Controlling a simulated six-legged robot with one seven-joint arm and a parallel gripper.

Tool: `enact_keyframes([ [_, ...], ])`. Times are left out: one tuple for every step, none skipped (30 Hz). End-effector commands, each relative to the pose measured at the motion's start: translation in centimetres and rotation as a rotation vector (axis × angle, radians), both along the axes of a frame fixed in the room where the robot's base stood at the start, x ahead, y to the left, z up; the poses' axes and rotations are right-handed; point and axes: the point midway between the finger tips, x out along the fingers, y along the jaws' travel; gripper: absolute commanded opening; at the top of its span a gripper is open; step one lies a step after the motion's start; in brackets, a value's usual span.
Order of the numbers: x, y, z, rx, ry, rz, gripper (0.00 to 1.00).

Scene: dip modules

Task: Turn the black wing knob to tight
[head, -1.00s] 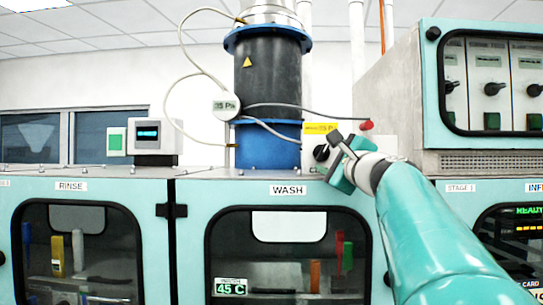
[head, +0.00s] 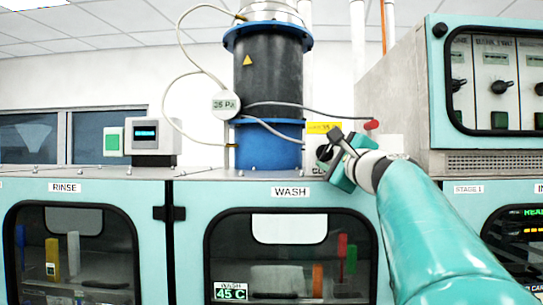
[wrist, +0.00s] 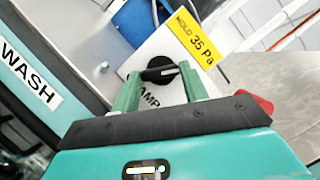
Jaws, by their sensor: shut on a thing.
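The black wing knob (wrist: 160,71) sits on a pale panel (wrist: 127,72) under a yellow "HOLD 35 Pa" label (wrist: 195,37). In the wrist view its wing lies between the two green fingers of my gripper (wrist: 158,86), which are shut on it. In the head view my gripper (head: 341,158) reaches the knob (head: 324,152) from the right and partly covers it. Lettering ending in "AMP" shows beside the knob, partly hidden by a finger. A round gauge (head: 225,104) on the column reads about 35 Pa.
A black and blue column (head: 268,90) with thin hoses stands left of the knob. A red knob or cap (head: 371,125) is close above my gripper. A teal control cabinet (head: 495,80) stands at the right. The WASH module (head: 290,191) lies below.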

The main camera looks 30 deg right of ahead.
Motion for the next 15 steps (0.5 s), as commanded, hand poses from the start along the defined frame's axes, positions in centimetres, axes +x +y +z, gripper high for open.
enact_keyframes([
  [0.30, -0.12, 0.02, 0.000, -0.001, 0.000, 0.21],
  [0.27, -0.12, 0.03, 0.000, 0.000, -0.001, 0.21],
  [0.26, -0.12, 0.03, -0.001, 0.000, -0.002, 0.21],
  [0.25, -0.11, 0.04, -0.003, 0.001, -0.001, 0.21],
  [0.24, -0.13, 0.04, -0.004, 0.003, -0.001, 0.21],
  [0.24, -0.14, 0.05, -0.008, 0.004, -0.002, 0.21],
  [0.24, -0.15, 0.04, -0.012, 0.007, -0.002, 0.21],
  [0.23, -0.16, 0.04, -0.018, 0.011, -0.001, 0.21],
  [0.24, -0.17, 0.04, -0.025, 0.018, -0.002, 0.21],
  [0.25, -0.18, 0.04, -0.033, 0.022, -0.001, 0.21],
  [0.26, -0.17, 0.05, -0.042, 0.028, -0.002, 0.21],
  [0.28, -0.17, 0.06, -0.056, 0.038, -0.001, 0.21],
  [0.28, -0.17, 0.08, -0.067, 0.045, -0.001, 0.21],
  [0.27, -0.18, 0.11, -0.081, 0.054, -0.002, 0.21],
  [0.23, -0.20, 0.14, -0.100, 0.067, -0.002, 0.21],
])
